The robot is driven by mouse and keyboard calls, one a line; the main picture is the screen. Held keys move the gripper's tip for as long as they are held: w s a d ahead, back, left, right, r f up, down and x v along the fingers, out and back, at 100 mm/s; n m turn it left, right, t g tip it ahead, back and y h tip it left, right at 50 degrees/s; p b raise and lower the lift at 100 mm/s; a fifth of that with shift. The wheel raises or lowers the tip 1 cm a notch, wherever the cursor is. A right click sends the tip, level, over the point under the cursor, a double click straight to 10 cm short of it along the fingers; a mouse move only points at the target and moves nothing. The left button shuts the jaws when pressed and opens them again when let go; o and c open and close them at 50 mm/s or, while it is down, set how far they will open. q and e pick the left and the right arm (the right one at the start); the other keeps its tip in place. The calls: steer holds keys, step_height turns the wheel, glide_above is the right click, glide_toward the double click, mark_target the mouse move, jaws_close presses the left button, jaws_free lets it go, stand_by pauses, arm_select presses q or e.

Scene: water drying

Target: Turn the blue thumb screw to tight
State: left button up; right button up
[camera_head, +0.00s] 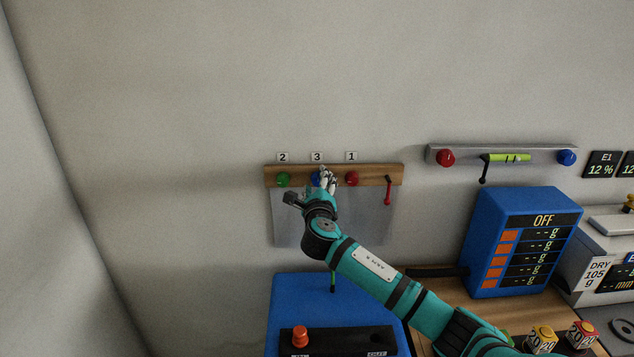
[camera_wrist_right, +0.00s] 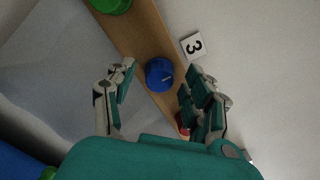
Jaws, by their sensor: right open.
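The blue thumb screw (camera_wrist_right: 160,75) sits on a wooden rail (camera_wrist_right: 150,37) beside the tag "3" and shows a pale line on its face. In the head view the blue screw (camera_head: 316,178) is partly hidden behind my right gripper (camera_head: 327,180). In the right wrist view my right gripper (camera_wrist_right: 155,92) is open, its fingers apart on either side of the blue screw. I cannot tell whether either finger touches it. My left gripper is not in view.
On the rail, a green knob (camera_head: 283,179) sits left under tag "2" and a red knob (camera_head: 351,179) right under tag "1". A red-ended lever (camera_head: 388,190) hangs at the rail's right. A grey bar (camera_head: 500,152) with red and blue knobs is farther right. A blue machine (camera_head: 290,300) stands below.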

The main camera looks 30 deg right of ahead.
steer(key=shift+w, duration=0.15)
steer(key=shift+c, duration=0.3)
jaws_close()
steer(key=shift+m, duration=0.3)
